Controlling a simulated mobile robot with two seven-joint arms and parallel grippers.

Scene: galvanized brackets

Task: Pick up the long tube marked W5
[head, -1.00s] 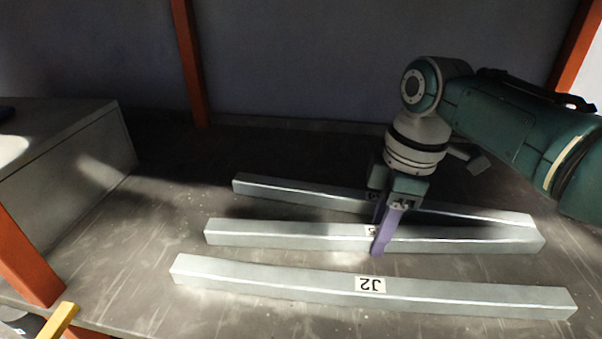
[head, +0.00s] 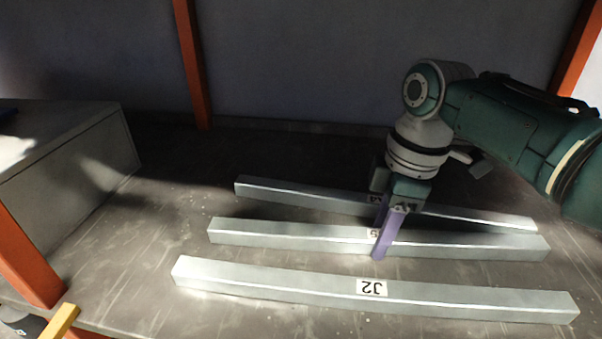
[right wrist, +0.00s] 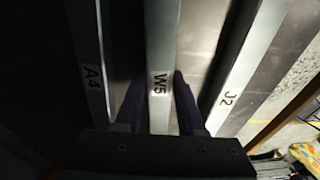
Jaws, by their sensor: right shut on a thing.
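Three long grey galvanized tubes lie side by side on the dark bench. The middle one, marked W5 (head: 300,233), shows its label clearly in the right wrist view (right wrist: 160,85). The tube marked A4 (head: 300,195) lies behind it, and the tube marked J2 (head: 270,280) lies in front. My right gripper (head: 381,235) points down with its purple fingers on both sides of the W5 tube, shut on it near its label. The fingers partly hide that label in the head view. I see no gap under the tube. My left gripper is not in view.
A grey box (head: 75,165) stands at the left. Orange posts rise at the left (head: 25,260), at the back (head: 192,65) and at the upper right (head: 575,50). The A4 and J2 tubes lie close to the fingers. The bench left of the tubes is clear.

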